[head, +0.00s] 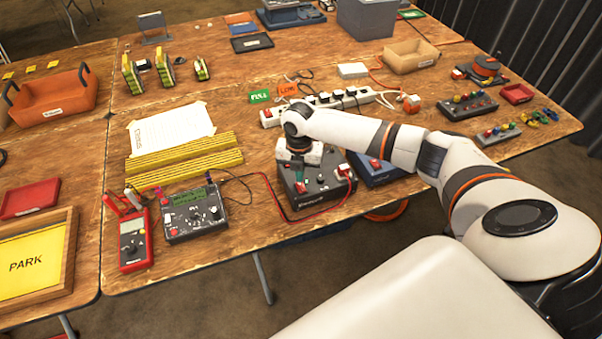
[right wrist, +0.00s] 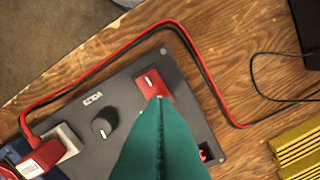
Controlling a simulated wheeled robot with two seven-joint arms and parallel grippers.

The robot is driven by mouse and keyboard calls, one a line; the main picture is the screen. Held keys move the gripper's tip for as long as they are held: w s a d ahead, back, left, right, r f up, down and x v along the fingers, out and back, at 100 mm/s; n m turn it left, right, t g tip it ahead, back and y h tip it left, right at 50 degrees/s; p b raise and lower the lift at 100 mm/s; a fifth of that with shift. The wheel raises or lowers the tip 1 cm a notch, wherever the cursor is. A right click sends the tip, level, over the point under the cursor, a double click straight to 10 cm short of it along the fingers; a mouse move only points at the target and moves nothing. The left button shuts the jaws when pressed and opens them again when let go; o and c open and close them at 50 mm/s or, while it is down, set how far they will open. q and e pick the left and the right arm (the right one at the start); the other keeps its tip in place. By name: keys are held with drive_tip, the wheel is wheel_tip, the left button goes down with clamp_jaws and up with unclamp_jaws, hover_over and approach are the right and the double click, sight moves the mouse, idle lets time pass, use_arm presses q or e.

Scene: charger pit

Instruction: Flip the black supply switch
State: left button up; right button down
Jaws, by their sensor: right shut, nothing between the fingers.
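The black supply (head: 315,196) is a dark box at the table's front edge. Its top also fills the middle of the right wrist view (right wrist: 128,92). It carries a red rocker switch (right wrist: 150,82) with a white mark and a round black knob (right wrist: 104,123). My right gripper (head: 299,186) points down over the left part of the supply. Its teal fingers (right wrist: 159,102) are shut and empty, with the tips at the near edge of the switch, covering part of it. I cannot tell whether they touch it. My left gripper is not in view.
A red plug (right wrist: 42,158) and red and black leads (right wrist: 190,45) run around the supply's edge. A blue supply (head: 378,176) stands close on its right. A grey meter box (head: 192,214) and red multimeter (head: 135,240) lie left. A power strip (head: 335,101) lies behind.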

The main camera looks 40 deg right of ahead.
sight(299, 184)
drive_tip(key=shift+f+b, duration=0.5)
drive_tip(key=shift+f, duration=0.45)
idle(0.6)
drive_tip(key=shift+r, duration=0.1)
wheel_tip(299, 184, up, 7)
drive_tip(key=p, duration=0.7)
drive_tip(key=shift+a, duration=0.1)
idle(0.4)
